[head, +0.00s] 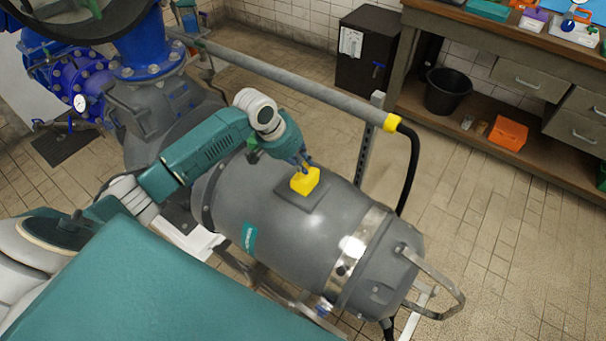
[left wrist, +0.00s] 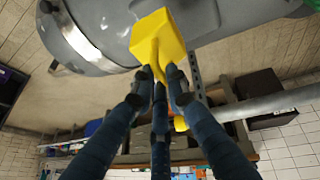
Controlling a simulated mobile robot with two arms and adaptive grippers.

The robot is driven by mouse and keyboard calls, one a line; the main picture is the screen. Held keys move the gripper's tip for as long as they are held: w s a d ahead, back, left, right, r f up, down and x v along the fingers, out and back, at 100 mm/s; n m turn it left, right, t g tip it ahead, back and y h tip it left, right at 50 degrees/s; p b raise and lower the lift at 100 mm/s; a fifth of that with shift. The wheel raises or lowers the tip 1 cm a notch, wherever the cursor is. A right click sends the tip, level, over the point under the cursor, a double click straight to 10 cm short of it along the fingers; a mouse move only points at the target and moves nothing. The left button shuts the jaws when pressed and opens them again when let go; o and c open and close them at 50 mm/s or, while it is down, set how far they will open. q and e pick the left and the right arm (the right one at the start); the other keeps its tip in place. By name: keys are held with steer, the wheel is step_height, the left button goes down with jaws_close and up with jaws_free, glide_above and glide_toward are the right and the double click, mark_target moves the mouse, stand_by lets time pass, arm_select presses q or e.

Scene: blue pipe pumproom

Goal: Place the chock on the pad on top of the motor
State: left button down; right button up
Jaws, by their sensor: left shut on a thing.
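The yellow chock (head: 305,181) is at the tip of my left gripper (head: 301,163) in the head view. My left gripper is shut on it. The left wrist view shows the blue fingers (left wrist: 160,80) closed on a thin upright part of the chock (left wrist: 158,38). The dark square pad (head: 314,200) lies on top of the grey motor (head: 285,235). The chock appears over the pad's upper left part in the head view; I cannot tell whether it touches the pad. The motor's body also shows in the left wrist view (left wrist: 85,30). My right gripper is not in view.
A grey pipe rail (head: 290,80) with a yellow collar and black hose runs behind the motor. A metal handle (head: 440,295) sticks out at the motor's right end. A workbench (head: 500,45) with drawers stands at the upper right. Blue pipework (head: 145,45) is upper left.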

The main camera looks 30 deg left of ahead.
mark_target(303, 176)
arm_select(q)
steer(key=shift+f, duration=2.75)
steer(key=shift+f, duration=0.1)
steer(key=c, duration=1.7)
jaws_free()
steer(key=shift+f, duration=0.1)
steer(key=v, duration=1.2)
steer(key=shift+d, duration=0.1)
